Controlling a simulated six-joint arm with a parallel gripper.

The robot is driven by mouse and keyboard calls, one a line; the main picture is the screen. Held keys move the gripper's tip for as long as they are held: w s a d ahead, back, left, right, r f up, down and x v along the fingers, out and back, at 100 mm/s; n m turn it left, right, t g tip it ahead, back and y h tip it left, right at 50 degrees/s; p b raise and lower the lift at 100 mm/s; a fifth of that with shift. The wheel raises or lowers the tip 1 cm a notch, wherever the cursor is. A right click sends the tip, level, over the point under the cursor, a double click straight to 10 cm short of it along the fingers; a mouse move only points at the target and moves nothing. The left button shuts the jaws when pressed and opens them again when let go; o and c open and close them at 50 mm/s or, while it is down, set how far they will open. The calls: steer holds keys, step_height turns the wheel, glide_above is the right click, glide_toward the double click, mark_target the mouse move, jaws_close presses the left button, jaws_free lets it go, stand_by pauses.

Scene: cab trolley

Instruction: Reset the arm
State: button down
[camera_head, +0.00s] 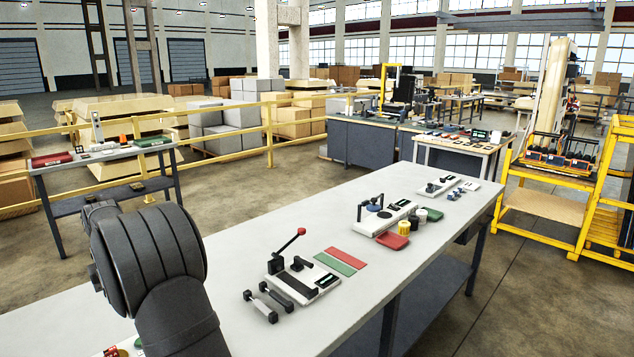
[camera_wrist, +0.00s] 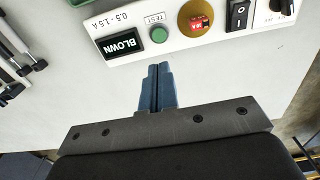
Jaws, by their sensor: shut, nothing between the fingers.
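My gripper (camera_wrist: 158,72) shows in the wrist view with its two blue fingers pressed together and nothing between them. It hangs over the bare light table top (camera_wrist: 60,120), beside a white test panel (camera_wrist: 150,45). The panel carries a dark display reading BLOWN (camera_wrist: 120,45), a green TEST button (camera_wrist: 159,34), a round brass-coloured socket with a red part (camera_wrist: 198,20) in it, and a black rocker switch (camera_wrist: 239,14). In the head view my dark arm fills the lower left, and the gripper itself is out of that frame.
On the long table (camera_head: 240,240) stand a fixture with a red-knobbed lever (camera_head: 300,232), red and green strips (camera_head: 346,256), two grey handles (camera_head: 268,300), and a second fixture (camera_head: 385,217) with small trays. The left table half looks mostly clear.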

steer(key=w+d+r, duration=0.2)
steer(key=d+r, duration=0.1)
steer(key=r, duration=0.4)
steer(key=shift+w+d+t, duration=0.25)
steer(key=shift+d+t, duration=0.05)
steer(key=shift+d, duration=0.1)
